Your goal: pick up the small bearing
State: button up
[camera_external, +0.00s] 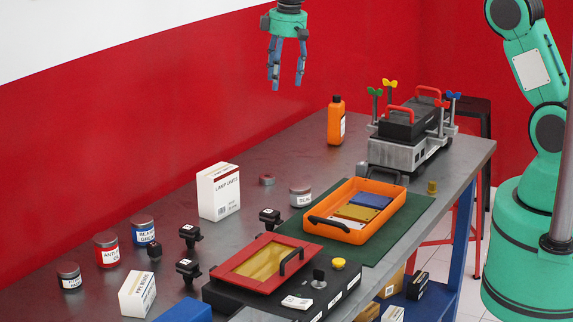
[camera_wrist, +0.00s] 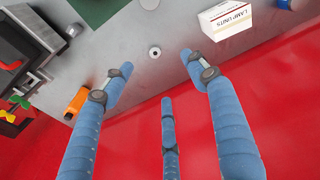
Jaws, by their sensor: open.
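The small bearing (camera_external: 267,180) is a low, round grey ring lying on the grey workbench, between the white lamp units box and the orange bottle. In the wrist view the small bearing (camera_wrist: 154,52) shows as a pale ring with a dark hole, just beyond the gap between my fingertips. My gripper (camera_external: 287,84) is high above the bench, fingers pointing down, open and empty. In the wrist view my gripper (camera_wrist: 156,64) shows two blue fingers spread apart and a third below between them. Nothing touches the bearing.
The lamp units box (camera_external: 220,191) stands left of the bearing, a grey jar (camera_external: 300,195) in front. An orange bottle (camera_external: 336,121) and an engine model (camera_external: 408,138) stand to the right. An orange tray (camera_external: 402,200) sits on a green mat (camera_external: 425,208). A red wall is behind.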

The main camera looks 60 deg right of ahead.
jog(key=g+p, duration=0.1)
jog(key=p, duration=0.2)
send_over(267, 176)
notch_tip(267, 176, down, 16)
jog(key=shift+w+f+n+p, duration=0.15)
jog(key=shift+w+f+n, duration=0.05)
jog(key=shift+f, duration=0.2)
jog(key=shift+w+f+n+p, duration=0.15)
jog(key=shift+f+n, duration=0.05)
jog(key=shift+f, duration=0.2)
notch_tip(267, 176, down, 8)
jog(key=shift+f, duration=0.25)
jog(key=shift+s+f+b, duration=0.15)
jog(key=shift+f, duration=1.15)
jog(key=shift+s+f+b, duration=0.15)
jog(key=shift+f, duration=1.15)
